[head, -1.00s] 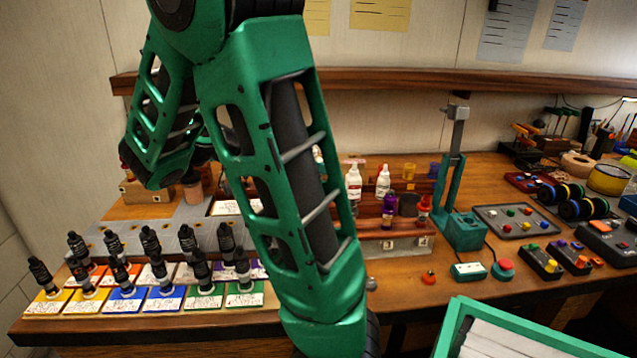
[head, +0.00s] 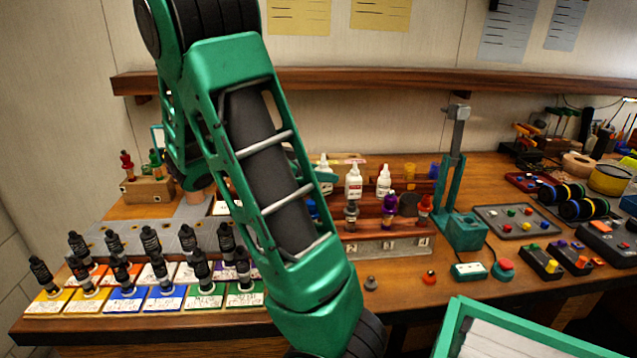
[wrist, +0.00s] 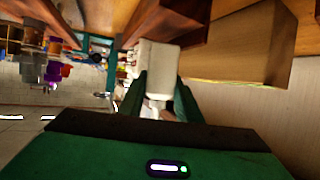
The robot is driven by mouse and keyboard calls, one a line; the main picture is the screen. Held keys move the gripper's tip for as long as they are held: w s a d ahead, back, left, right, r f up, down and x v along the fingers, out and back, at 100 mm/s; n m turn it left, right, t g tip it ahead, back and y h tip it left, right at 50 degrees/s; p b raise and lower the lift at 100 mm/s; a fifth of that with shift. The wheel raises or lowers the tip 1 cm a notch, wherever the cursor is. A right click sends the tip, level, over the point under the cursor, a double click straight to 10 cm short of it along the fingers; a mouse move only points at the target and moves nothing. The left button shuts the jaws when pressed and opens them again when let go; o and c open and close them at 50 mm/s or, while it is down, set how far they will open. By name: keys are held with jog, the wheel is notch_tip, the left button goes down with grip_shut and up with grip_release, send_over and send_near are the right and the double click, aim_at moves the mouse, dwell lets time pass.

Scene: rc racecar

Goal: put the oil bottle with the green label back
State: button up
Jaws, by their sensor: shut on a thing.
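My gripper (wrist: 160,98) is shut on a white bottle (wrist: 158,65) in the wrist view, with one green finger on each side of it. The bottle's narrow white tip lies between the fingers, and its label cannot be read there. In the head view a white bottle (head: 323,162) with a green part at it shows just right of my arm, which hides most of my gripper. The wooden rack (head: 400,245) stands beside it, with two more white bottles (head: 353,182) (head: 384,180) on it.
Dark bottles stand on coloured cards (head: 165,298) at the front left. A green press-like stand (head: 462,230) rises right of the rack. A shelf (head: 420,82) runs along the wall above. In the wrist view a wooden block (wrist: 240,45) is close right of the held bottle.

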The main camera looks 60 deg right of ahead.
jog(key=shift+f, duration=1.15)
jog(key=o, duration=1.1)
jog(key=shift+f, duration=0.1)
jog(key=v, duration=1.2)
